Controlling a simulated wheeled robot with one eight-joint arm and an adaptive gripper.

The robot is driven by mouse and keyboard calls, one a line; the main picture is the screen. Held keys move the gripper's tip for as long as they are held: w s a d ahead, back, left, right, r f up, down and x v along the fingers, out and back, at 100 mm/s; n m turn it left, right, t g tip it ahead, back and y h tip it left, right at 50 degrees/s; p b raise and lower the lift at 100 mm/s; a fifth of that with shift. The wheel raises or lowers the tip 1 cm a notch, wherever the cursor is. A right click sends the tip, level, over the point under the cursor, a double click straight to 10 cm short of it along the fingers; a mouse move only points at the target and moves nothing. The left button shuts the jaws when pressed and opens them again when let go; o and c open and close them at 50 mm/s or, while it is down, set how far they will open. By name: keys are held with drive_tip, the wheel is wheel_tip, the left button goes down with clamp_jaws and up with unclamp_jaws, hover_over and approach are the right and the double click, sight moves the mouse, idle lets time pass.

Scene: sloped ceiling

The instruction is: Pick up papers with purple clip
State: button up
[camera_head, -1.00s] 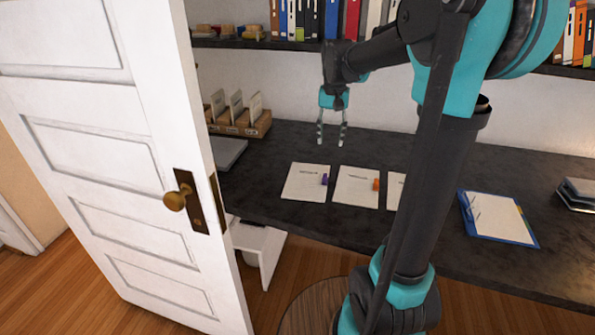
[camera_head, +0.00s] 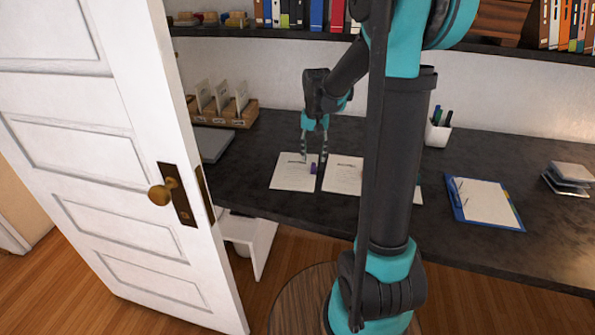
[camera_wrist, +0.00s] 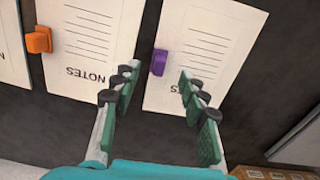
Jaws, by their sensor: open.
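The papers with the purple clip (camera_head: 294,176) lie flat on the dark desk in the head view, leftmost of the row. In the wrist view they show as a white sheet (camera_wrist: 205,45) headed NOTES, with the purple clip (camera_wrist: 159,62) on one edge. My gripper (camera_head: 314,160) is over the side of these papers that bears the clip. In the wrist view my gripper (camera_wrist: 155,85) is open and empty, with one finger over the sheet and the other over the gap beside it, near the orange-clip papers. The exact height above the desk is hard to tell.
Papers with an orange clip (camera_wrist: 85,45) lie alongside, with a small gap. A third sheet is mostly behind my arm. A blue clipboard (camera_head: 486,203) lies to the right. A grey laptop-like slab (camera_head: 212,143) and wooden file holder (camera_head: 235,115) stand left. A white door (camera_head: 90,130) is at left.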

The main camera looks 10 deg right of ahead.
sight(314, 164)
wheel_tip(314, 164, down, 5)
drive_tip(key=shift+w+d+f, duration=0.1)
drive_tip(key=shift+w+d, duration=0.05)
clamp_jaws()
idle(0.4)
